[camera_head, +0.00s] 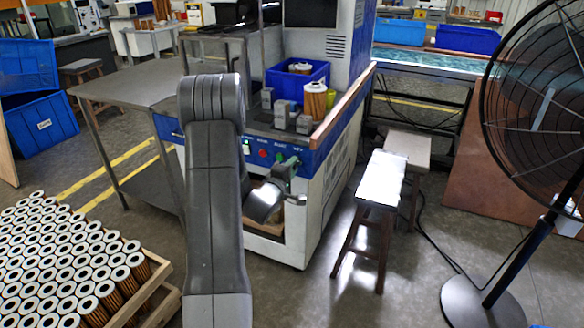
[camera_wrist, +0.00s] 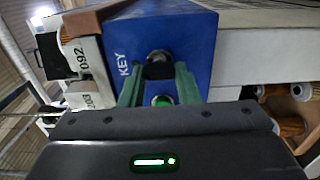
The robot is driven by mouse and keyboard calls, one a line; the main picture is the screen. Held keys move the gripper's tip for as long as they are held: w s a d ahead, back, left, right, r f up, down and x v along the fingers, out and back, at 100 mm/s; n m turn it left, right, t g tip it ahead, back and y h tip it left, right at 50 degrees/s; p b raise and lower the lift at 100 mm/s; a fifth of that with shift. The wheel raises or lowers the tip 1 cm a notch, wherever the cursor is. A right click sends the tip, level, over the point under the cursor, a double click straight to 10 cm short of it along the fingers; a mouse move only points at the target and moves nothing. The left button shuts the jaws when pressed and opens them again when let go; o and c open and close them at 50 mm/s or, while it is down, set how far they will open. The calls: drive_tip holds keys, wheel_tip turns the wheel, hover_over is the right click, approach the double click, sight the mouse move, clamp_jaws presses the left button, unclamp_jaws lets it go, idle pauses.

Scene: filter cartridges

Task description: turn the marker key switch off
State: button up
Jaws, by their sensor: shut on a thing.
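The marker's control panel (camera_head: 262,148) is the blue front strip of the white machine. The key switch (camera_wrist: 158,66) is a dark round knob on the blue panel beside the "KEY" label (camera_wrist: 123,63). In the wrist view, my gripper (camera_wrist: 158,80) has its two green fingers on either side of the knob, shut on it. A green lit button (camera_wrist: 162,101) shows between the fingers. In the head view, my gripper (camera_head: 291,166) is at the right end of the panel and hides the switch. Which way the key is turned cannot be told.
On the machine's ledge stand a filter cartridge (camera_head: 315,101), grey blocks (camera_head: 285,113) and a blue bin (camera_head: 297,78). Wooden stools (camera_head: 381,180) and a large fan (camera_head: 540,100) stand to the right. A pallet of cartridges (camera_head: 65,265) lies at the lower left.

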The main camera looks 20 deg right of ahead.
drive_tip(key=o, duration=1)
drive_tip(key=v, duration=1.3)
drive_tip(key=shift+s+a, duration=0.25)
drive_tip(key=shift+a, duration=0.1)
drive_tip(key=x, duration=1.4)
drive_tip(key=shift+s, duration=0.1)
